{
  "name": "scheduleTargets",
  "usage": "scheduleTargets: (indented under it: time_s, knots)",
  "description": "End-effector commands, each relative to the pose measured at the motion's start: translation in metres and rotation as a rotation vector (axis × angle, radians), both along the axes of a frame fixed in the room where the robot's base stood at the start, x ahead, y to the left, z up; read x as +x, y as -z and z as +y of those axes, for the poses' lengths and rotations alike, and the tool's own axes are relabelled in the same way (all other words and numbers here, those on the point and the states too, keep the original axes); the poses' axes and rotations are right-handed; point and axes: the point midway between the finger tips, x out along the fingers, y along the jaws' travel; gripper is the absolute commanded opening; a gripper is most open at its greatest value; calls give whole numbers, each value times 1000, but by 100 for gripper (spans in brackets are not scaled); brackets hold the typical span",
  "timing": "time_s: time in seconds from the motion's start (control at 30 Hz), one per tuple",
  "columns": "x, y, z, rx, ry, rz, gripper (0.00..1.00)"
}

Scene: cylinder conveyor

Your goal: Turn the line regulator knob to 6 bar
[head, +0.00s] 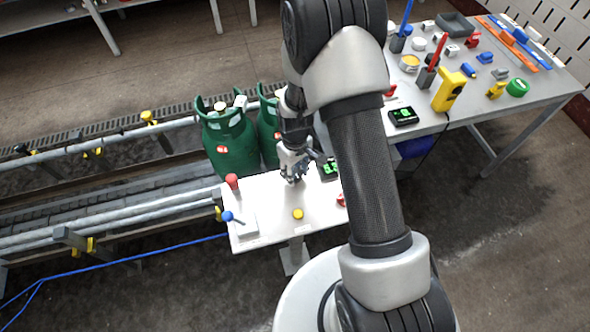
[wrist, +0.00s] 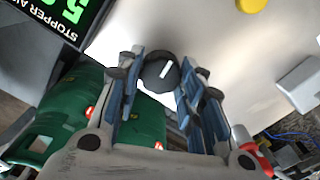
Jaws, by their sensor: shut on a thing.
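The regulator knob (wrist: 161,72) is a dark round knob with a white pointer mark, on the pale panel (head: 262,205). My gripper (head: 293,177) reaches down to the panel, its fingers on either side of the knob and shut on it. In the head view the knob is hidden by the gripper. A black display labelled STOPPER AIR (wrist: 62,18) shows at the upper left of the wrist view, and beside my gripper in the head view (head: 329,168). Its green digits include a 5; the full reading is cut off or too small to tell.
The panel also carries a yellow button (head: 298,214), a red knob (head: 232,181) and a blue-tipped lever (head: 228,216). Green gas cylinders (head: 230,143) stand just behind it. A conveyor (head: 110,205) runs at left. A cluttered workbench (head: 478,95) is at upper right.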

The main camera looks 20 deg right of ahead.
Motion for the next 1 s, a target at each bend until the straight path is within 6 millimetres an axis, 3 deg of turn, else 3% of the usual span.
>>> scheduleTargets:
  time_s: [0.4,0.93,0.97,1.0]
  knots:
    - [0,0,0,0,-174,0,11]
    - [0,0,0,0,-194,0,11]
    - [0,0,0,0,-194,0,37]
    - [0,0,0,0,-194,0,40]
